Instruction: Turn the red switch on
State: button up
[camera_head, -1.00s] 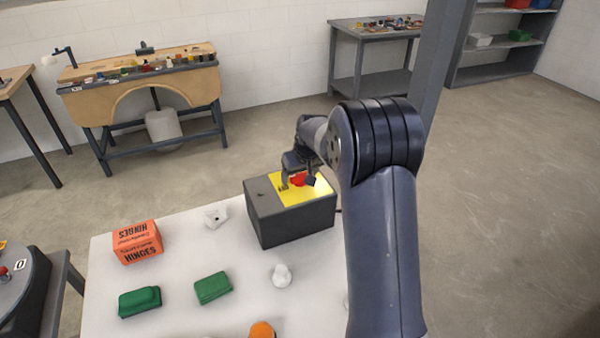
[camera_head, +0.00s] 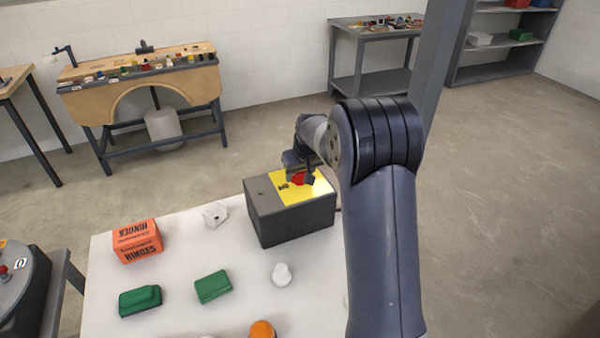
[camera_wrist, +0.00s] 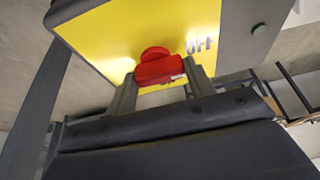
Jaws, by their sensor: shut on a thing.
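The red switch (camera_wrist: 160,68) sits on the yellow plate (camera_wrist: 110,40) of a dark grey box (camera_head: 290,225). In the head view the switch (camera_head: 298,178) is partly covered by my gripper (camera_head: 300,180). In the wrist view my gripper (camera_wrist: 162,82) has one finger at each side of the red handle and is shut on it. The letters "OFF" stand on the plate to the right of the switch in the wrist view. No "ON" label can be made out.
The box stands at the far right of a white table (camera_head: 185,250). An orange hinges box (camera_head: 137,241), a white block (camera_head: 215,214), two green pieces (camera_head: 213,287) and a white knob-like piece (camera_head: 282,274) lie nearby. A round dark button (camera_wrist: 259,29) is on the box top.

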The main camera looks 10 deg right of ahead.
jog(key=m+h, duration=0.1)
jog(key=m, duration=0.1)
jog(key=m+h+b, duration=0.1)
jog(key=m, duration=0.1)
jog(key=shift+w+a+f+m+b, duration=0.1)
jog(key=shift+a+m+b, duration=0.1)
jog(key=shift+m+b, duration=0.15)
jog(key=m, duration=0.2)
jog(key=m+g+h+b, duration=0.1)
jog(key=m, duration=0.1)
jog(key=shift+w+a+m+h+b, duration=0.1)
jog(key=shift+m+h+b, duration=0.2)
jog(key=shift+m, duration=0.05)
jog(key=m+g+h, duration=0.1)
jog(key=m, duration=0.3)
jog(key=shift+w, duration=0.1)
jog(key=shift+w+m+g+h+p, duration=0.15)
jog(key=shift+m+g, duration=0.35)
jog(key=shift+m, duration=0.75)
jog(key=shift+s+m+g+h+p, duration=0.15)
jog(key=shift+m+g, duration=0.35)
jog(key=shift+m, duration=0.75)
jog(key=shift+w, duration=0.1)
jog(key=o, duration=1)
jog(key=shift+r, duration=0.2)
